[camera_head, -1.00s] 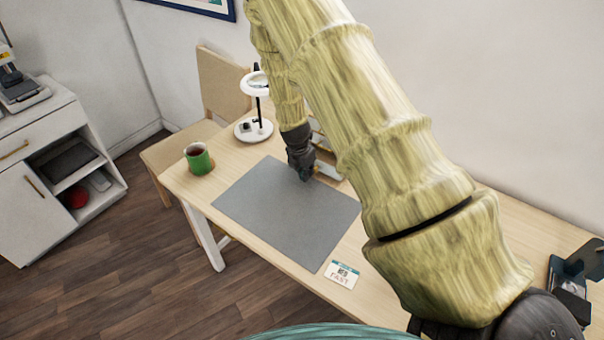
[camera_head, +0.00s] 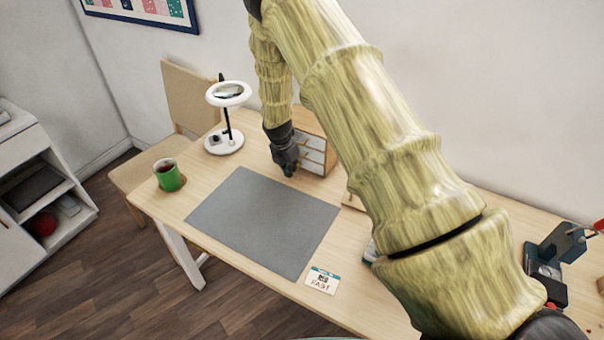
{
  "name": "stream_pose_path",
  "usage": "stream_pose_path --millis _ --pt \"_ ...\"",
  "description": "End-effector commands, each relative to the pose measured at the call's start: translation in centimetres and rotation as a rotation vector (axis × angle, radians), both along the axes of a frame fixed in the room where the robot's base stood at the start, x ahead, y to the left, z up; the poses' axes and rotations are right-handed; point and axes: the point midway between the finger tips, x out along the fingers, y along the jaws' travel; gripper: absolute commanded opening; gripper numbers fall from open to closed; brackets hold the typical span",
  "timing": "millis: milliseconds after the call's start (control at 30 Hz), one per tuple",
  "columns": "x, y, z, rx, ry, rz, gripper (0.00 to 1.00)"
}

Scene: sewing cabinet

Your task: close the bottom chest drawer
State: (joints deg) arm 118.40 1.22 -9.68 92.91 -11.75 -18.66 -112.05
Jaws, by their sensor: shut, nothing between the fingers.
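The small wooden chest (camera_head: 324,122) stands on the table behind the grey mat, partly behind my arm. Its pale drawer fronts are stacked and face the mat. The bottom drawer (camera_head: 313,167) is the lowest front; it looks about in line with those above, but my gripper hides its left part and I cannot tell if a small gap is left. My gripper (camera_head: 289,170) is shut and empty, pointing down at the left front of the chest, close to the tabletop. I cannot tell whether it touches the chest.
A white magnifier lamp (camera_head: 224,140) and a green mug (camera_head: 168,176) stand to the left. The grey mat (camera_head: 265,220) is clear, with a small card (camera_head: 322,280) by its corner. A dark machine (camera_head: 555,250) is at the right. A chair (camera_head: 190,95) stands behind the table.

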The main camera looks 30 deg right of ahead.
Motion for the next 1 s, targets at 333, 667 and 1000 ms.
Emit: stream_pose_path --millis 333,667,1000 --pt "0.2 -0.3 0.2 -0.003 -0.005 0.0 0.0" --pt "-0.9 2.2 0.4 -0.002 -0.003 0.0 0.0" --pt "-1.4 4.2 3.6 0.0 -0.006 0.0 0.0"
